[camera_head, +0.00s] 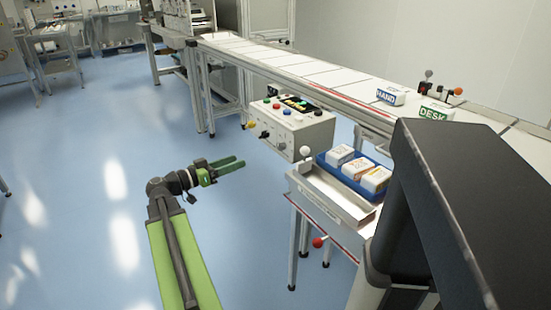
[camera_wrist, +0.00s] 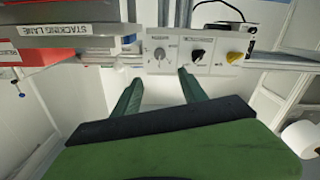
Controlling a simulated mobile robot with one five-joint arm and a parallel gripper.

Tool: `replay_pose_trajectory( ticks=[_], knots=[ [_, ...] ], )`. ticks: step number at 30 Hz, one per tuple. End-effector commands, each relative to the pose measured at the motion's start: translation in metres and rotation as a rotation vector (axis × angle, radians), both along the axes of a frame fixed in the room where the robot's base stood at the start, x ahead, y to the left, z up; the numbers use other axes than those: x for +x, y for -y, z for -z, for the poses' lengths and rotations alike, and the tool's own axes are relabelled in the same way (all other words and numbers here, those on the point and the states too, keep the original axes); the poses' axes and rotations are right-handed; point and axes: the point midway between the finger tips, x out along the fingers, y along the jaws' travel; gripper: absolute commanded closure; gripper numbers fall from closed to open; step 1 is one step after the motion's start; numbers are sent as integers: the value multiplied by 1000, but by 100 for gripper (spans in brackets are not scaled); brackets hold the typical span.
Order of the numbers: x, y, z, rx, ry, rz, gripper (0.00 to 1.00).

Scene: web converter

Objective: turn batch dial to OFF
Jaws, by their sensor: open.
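A white control box (camera_head: 300,130) hangs beside the conveyor frame, with coloured buttons on top and knobs on its front. In the wrist view its front panel (camera_wrist: 178,66) shows a grey dial (camera_wrist: 159,53), a black dial (camera_wrist: 197,54) and a yellow knob (camera_wrist: 234,57). The labels are too small to read, so I cannot tell which is the batch dial or its setting. My gripper (camera_head: 241,166) is open and empty, left of and apart from the box. In the wrist view its green fingers (camera_wrist: 160,77) spread below the grey and black dials.
A metal stand (camera_head: 335,200) right of my gripper holds a blue tray (camera_head: 325,163) with several white boxes. The long conveyor (camera_head: 300,62) runs behind, with blocks marked HAND (camera_head: 391,97) and DESK (camera_head: 436,112). A STACKING LANE sign (camera_wrist: 75,29) shows at left. The blue floor is open.

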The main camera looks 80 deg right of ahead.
Motion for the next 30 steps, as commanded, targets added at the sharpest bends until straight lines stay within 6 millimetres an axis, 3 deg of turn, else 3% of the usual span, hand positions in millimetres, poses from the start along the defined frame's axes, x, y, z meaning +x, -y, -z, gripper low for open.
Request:
replay_pose_trajectory(
  ticks=[5, 20, 30],
  knots=[
    [-20, 18, -1, 3, 0, 4, 50],
    [-108, 100, 0, 4, 0, 4, 50],
    [-127, 118, 0, 4, 0, 1, 50]
  ],
)
